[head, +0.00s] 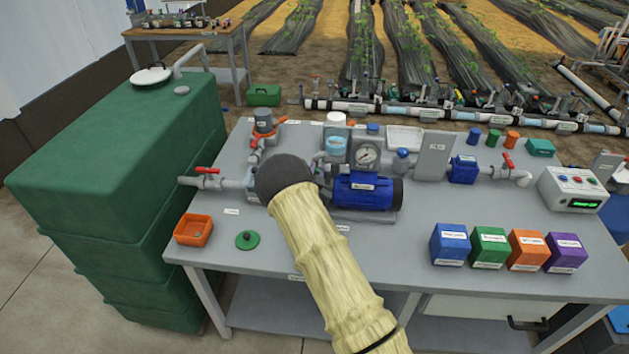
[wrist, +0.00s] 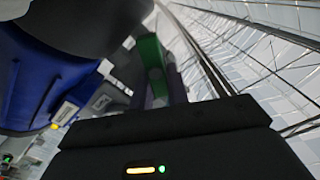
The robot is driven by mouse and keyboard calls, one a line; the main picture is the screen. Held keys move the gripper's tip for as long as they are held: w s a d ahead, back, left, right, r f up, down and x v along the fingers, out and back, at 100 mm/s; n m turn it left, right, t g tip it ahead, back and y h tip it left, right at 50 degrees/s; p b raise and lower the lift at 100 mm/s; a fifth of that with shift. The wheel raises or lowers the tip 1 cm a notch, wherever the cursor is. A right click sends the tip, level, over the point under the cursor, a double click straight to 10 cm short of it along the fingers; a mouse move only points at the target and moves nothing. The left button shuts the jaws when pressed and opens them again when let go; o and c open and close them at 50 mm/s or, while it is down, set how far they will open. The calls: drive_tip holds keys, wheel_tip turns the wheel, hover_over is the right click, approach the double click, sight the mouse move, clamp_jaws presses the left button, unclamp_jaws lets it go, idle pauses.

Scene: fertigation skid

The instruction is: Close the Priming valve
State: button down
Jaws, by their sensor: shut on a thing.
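In the wrist view my gripper (wrist: 164,90) points away from the camera, with its dark body across the bottom. Its fingers are closed around a green piece (wrist: 152,58), which looks like a valve handle. Its label does not show, so I cannot confirm from print that it is the Priming valve. In the head view my forearm and dark wrist cover the gripper and this handle, in front of the blue pump (head: 368,192). The pump also fills the left of the wrist view (wrist: 38,85). How far the handle is turned cannot be told.
Red-handled valves stand at the left pipe (head: 206,171), back left (head: 279,121) and right (head: 508,161). A pressure gauge (head: 367,155) stands behind the pump. An orange tray (head: 193,230) and green cap (head: 247,240) lie front left. Coloured boxes (head: 488,248) stand front right.

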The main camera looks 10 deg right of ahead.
drive_tip(key=m+b, duration=0.1)
drive_tip(key=b, duration=0.1)
drive_tip(key=m+b, duration=0.2)
drive_tip(key=f+m+b, duration=0.1)
drive_tip(key=b, duration=0.1)
drive_tip(key=shift+d+f+b, duration=0.1)
drive_tip(key=shift+d+b, duration=0.2)
drive_tip(key=shift+d, duration=0.05)
drive_tip(key=m+b, duration=0.1)
drive_tip(key=b, duration=0.1)
drive_tip(key=m+b, duration=0.1)
drive_tip(key=b, duration=0.1)
drive_tip(key=m+b, duration=0.1)
drive_tip(key=shift+s+d+f+m+b, duration=0.1)
drive_tip(key=shift+f+m+b, duration=0.2)
drive_tip(key=shift+b, duration=0.1)
drive_tip(key=m+b, duration=0.3)
drive_tip(key=b, duration=0.2)
drive_tip(key=shift+f, duration=0.15)
drive_tip(key=m+b, duration=0.1)
drive_tip(key=b, duration=0.1)
drive_tip(key=shift+m+b, duration=0.3)
drive_tip(key=shift+b, duration=0.05)
drive_tip(key=c, duration=1.4)
unclamp_jaws()
drive_tip(key=shift+o, duration=0.2)
drive_tip(key=shift+s, duration=0.1)
